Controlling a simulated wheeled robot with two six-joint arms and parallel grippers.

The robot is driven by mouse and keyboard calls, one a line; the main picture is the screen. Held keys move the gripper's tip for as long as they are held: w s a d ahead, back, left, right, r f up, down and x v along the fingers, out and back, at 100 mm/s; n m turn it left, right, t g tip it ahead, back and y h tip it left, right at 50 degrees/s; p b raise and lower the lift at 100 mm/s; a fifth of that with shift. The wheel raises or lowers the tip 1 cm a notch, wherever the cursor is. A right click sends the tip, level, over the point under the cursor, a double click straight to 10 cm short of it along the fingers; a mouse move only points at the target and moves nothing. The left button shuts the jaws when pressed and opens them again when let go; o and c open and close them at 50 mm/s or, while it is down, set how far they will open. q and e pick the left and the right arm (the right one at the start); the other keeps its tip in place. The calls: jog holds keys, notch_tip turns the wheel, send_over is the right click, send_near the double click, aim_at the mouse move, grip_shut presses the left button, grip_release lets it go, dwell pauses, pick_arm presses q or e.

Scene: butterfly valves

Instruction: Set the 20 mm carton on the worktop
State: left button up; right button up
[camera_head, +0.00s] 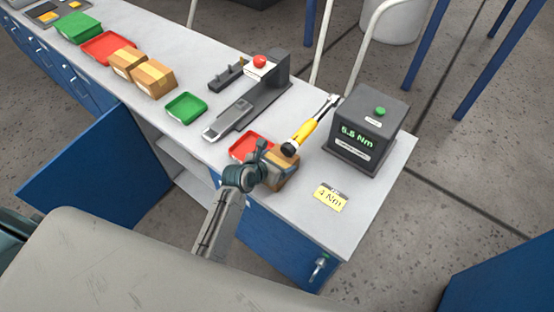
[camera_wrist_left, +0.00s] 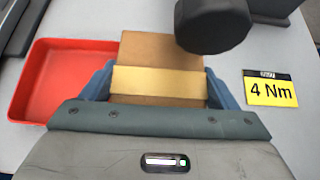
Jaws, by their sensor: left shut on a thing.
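My left gripper (camera_head: 262,172) is shut on a brown carton (camera_head: 285,165) with a paler tape band, at the front of the worktop (camera_head: 384,160). In the left wrist view the carton (camera_wrist_left: 160,50) sits between the two blue fingers of the left gripper (camera_wrist_left: 157,85). The carton is beside the red tray. I cannot tell whether its underside touches the worktop. No size mark on it is readable. My right gripper is not in view.
A grey tester (camera_head: 366,128) reads 5.5 Nm, and a yellow "4 Nm" card (camera_head: 331,197) lies right. Two other cartons (camera_head: 153,78) stand farther left. A blue door (camera_head: 95,170) hangs open.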

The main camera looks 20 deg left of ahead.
pick_arm(q)
jog(key=shift+r, duration=0.15)
jog(key=o, duration=1.8)
jog(key=shift+f, duration=0.25)
jog(key=shift+c, duration=0.2)
jog(key=shift+s, duration=0.1)
jog(key=shift+r, duration=0.15)
jog(key=shift+s+a+r, duration=0.1)
jog(key=shift+s, duration=0.15)
jog(key=b+v, duration=0.3)
jog(key=v, duration=0.8)
jog(key=shift+r+b, duration=0.2)
jog(key=shift+b, duration=0.2)
